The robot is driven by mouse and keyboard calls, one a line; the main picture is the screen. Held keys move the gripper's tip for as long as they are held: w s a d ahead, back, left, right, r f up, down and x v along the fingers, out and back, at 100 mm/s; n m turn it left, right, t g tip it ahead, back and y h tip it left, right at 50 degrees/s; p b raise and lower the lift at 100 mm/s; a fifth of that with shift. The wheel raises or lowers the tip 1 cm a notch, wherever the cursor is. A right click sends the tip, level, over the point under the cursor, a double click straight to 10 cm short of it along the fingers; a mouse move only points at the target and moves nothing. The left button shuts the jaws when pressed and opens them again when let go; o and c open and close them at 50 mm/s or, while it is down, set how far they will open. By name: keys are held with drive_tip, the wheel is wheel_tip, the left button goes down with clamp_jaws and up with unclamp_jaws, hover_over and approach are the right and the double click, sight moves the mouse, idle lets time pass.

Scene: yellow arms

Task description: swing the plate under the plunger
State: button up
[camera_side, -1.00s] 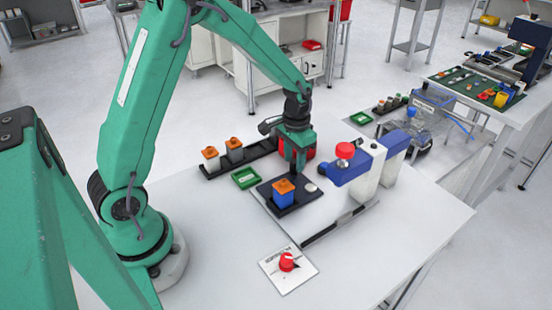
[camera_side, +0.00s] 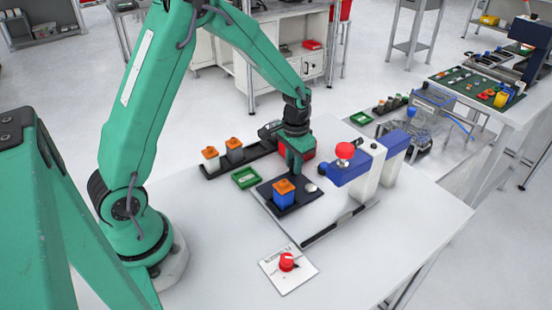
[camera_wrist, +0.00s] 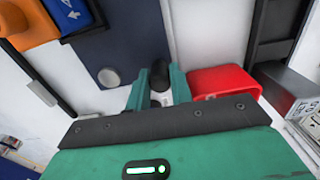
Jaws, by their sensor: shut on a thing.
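The dark plate (camera_side: 297,204) lies on the white table and carries a blue block (camera_side: 284,199) with an orange top (camera_side: 284,185). A pale round disc (camera_side: 311,188) sits near its right corner. In the wrist view the plate (camera_wrist: 128,35) fills the upper middle. My gripper (camera_side: 297,172) is low at the plate's far edge. In the wrist view its fingers (camera_wrist: 160,92) are shut on a black knob (camera_wrist: 160,74) beside the plate. The blue-and-white press with a red ball (camera_side: 345,150) and blue plunger (camera_side: 323,170) stands to the plate's right, with the plate outside it.
A red box (camera_wrist: 222,82) is close beside my fingers. A green tray (camera_side: 246,178) and a black rack (camera_side: 240,158) with orange-topped pieces lie to the left. A red button on a white panel (camera_side: 290,280) and a dark rail (camera_side: 340,224) are in front.

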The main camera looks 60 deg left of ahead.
drive_tip(key=shift+s, duration=0.1)
drive_tip(key=shift+s+d, duration=0.15)
drive_tip(key=shift+s, duration=0.6)
drive_tip(key=shift+s+d, duration=0.1)
drive_tip(key=shift+s, duration=0.05)
drive_tip(key=shift+o, duration=0.5)
drive_tip(key=shift+s+d, duration=0.35)
drive_tip(key=shift+s, duration=0.35)
